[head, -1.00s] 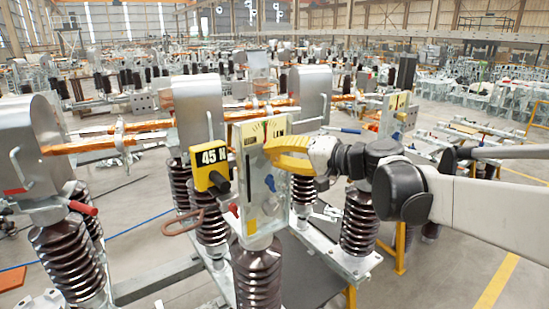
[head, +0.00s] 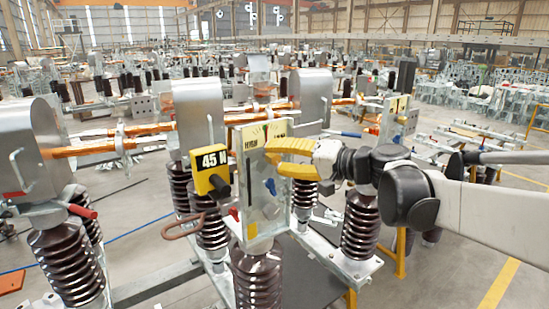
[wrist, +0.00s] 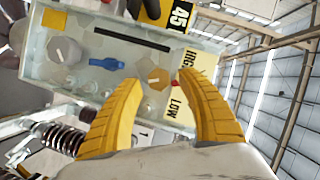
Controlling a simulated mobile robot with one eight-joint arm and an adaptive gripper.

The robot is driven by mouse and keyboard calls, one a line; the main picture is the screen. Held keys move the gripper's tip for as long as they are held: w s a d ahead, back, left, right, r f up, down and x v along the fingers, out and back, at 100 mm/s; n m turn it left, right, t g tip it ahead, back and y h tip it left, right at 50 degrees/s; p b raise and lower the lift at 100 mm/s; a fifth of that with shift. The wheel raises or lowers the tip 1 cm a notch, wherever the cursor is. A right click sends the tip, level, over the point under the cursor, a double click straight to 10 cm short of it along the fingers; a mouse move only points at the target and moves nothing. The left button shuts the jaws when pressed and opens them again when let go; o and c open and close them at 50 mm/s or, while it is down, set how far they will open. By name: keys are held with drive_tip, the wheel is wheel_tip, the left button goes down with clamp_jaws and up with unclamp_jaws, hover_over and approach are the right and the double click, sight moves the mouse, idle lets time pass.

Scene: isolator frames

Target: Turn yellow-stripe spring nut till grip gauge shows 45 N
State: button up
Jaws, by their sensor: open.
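The grip gauge (head: 211,171) is a yellow and black box that reads 45 N. It shows partly in the wrist view (wrist: 178,12). My gripper (wrist: 163,85) has yellow ribbed fingers, which are apart and empty. In the wrist view a small tan knob (wrist: 158,78) on the clear panel shows in the gap between the fingertips; I cannot make out a yellow stripe on it or tell whether a finger touches it. In the head view my gripper (head: 270,158) is at the panel's right side and its fingers hide part of the panel face.
The panel (head: 254,205) stands upright on a brown ribbed insulator (head: 258,280). It carries a blue handle (wrist: 106,63), a grey round knob (wrist: 65,50) and a LOW label (wrist: 176,107). Metal housings (head: 198,110) and copper bars stand close behind. Open floor lies at the right.

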drive_tip(key=v, duration=1.1)
drive_tip(key=s+f+g+h+b, duration=0.1)
drive_tip(key=s+f+h+b, duration=0.15)
drive_tip(key=f+b, duration=0.45)
drive_tip(key=s+a+f+g+h+b, duration=0.1)
drive_tip(key=s+f+b, duration=0.25)
drive_tip(key=f, duration=0.75)
drive_tip(key=s+f+h+b, duration=0.2)
drive_tip(key=s+f+b, duration=0.25)
drive_tip(key=f, duration=0.45)
drive_tip(key=s+d+f+h+b, duration=0.2)
drive_tip(key=f+b, duration=0.3)
drive_tip(key=f, duration=0.3)
drive_tip(key=s+d+f+n+h+b, duration=0.1)
drive_tip(key=s+d+f+h+b, duration=0.2)
drive_tip(key=f+b, duration=0.3)
drive_tip(key=s+d+f+n+h+b, duration=0.1)
drive_tip(key=s+d+f+b, duration=0.3)
drive_tip(key=f, duration=0.8)
drive_tip(key=shift+s+d+h+b, duration=0.15)
drive_tip(key=shift+s+h+b, duration=0.35)
drive_tip(key=shift+h+b, duration=0.2)
